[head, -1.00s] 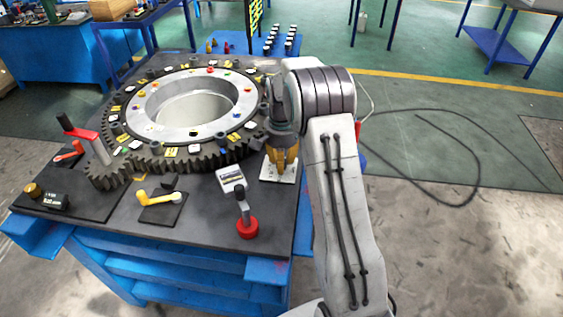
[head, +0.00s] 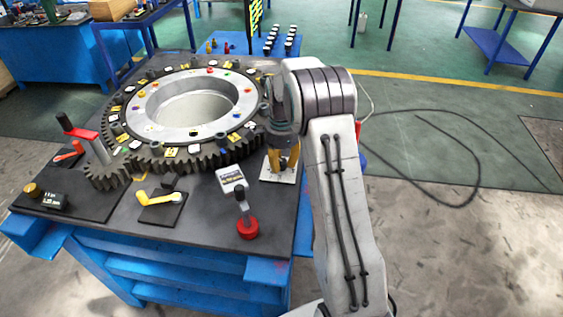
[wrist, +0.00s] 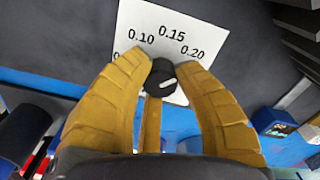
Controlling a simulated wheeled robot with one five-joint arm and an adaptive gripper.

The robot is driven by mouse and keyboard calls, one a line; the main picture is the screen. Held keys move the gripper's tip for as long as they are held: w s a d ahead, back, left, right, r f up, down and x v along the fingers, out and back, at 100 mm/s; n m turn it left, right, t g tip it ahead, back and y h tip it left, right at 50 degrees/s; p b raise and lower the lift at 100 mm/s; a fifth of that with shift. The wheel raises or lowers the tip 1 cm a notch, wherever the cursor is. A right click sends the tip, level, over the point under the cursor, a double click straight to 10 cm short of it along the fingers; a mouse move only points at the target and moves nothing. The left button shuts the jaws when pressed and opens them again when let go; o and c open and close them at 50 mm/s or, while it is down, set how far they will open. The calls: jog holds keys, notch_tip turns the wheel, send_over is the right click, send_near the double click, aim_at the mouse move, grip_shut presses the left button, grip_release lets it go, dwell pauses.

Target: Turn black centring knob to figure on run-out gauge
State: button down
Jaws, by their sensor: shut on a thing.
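The black centring knob (wrist: 158,82) sits on a white dial plate (wrist: 150,25) marked 0.10, 0.15 and 0.20, with another figure partly hidden at the left. A short white line on the knob slants up to the right, toward the 0.20 side. My gripper (head: 282,166) points down over the plate (head: 270,177) at the table's right edge. Its yellow fingers are shut on the knob from both sides. A white-faced block with a small display (head: 230,179) stands left of the plate; its reading is too small to make out.
A large toothed ring (head: 225,152) fills the back of the table. A dark box with a brass knob (head: 55,201) stands at the front left corner.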

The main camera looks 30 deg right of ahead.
aim_at(282, 161)
jog(key=shift+f, duration=0.1)
jog(key=c, duration=0.9)
grip_release()
jog(key=shift+d, duration=0.1)
jog(key=shift+r, duration=0.2)
notch_tip(282, 161, up, 12)
jog(key=shift+f, duration=0.15)
